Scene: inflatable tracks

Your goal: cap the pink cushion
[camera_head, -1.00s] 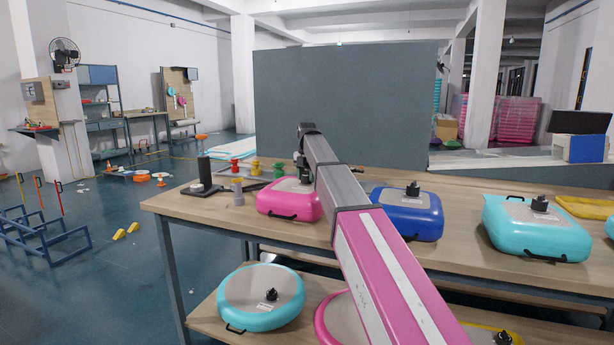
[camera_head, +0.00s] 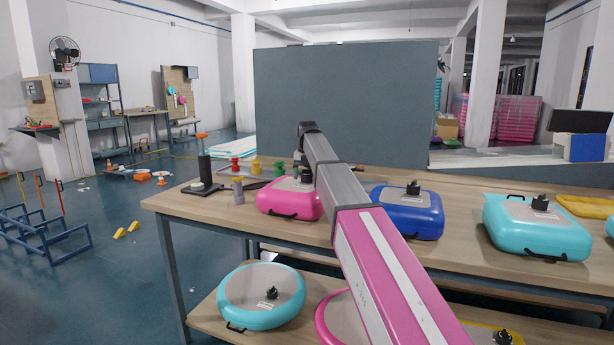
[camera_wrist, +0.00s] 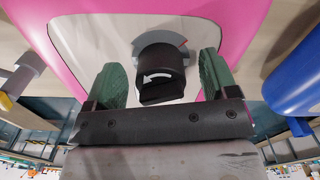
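The pink cushion (camera_head: 288,205) lies on the tabletop left of the blue cushion, with a black handle at its front. Its grey top panel and pink rim (camera_wrist: 228,22) fill much of the wrist view. A black cap (camera_wrist: 160,65) with a white curved arrow sits at the cushion's valve, over a grey disc. My gripper (camera_wrist: 163,82) has green fingertips, one on each side of the cap. Gaps show between the cap and both fingers, so the gripper is open around it. In the head view my arm hides the gripper; whether the cap is seated cannot be told.
A blue cushion (camera_head: 408,215) stands close to the right, and a turquoise one (camera_head: 537,230) farther right. A black post (camera_head: 204,168) and small red, yellow and green fittings are at the table's left. More cushions, including a turquoise one (camera_head: 262,312), lie on the lower shelf.

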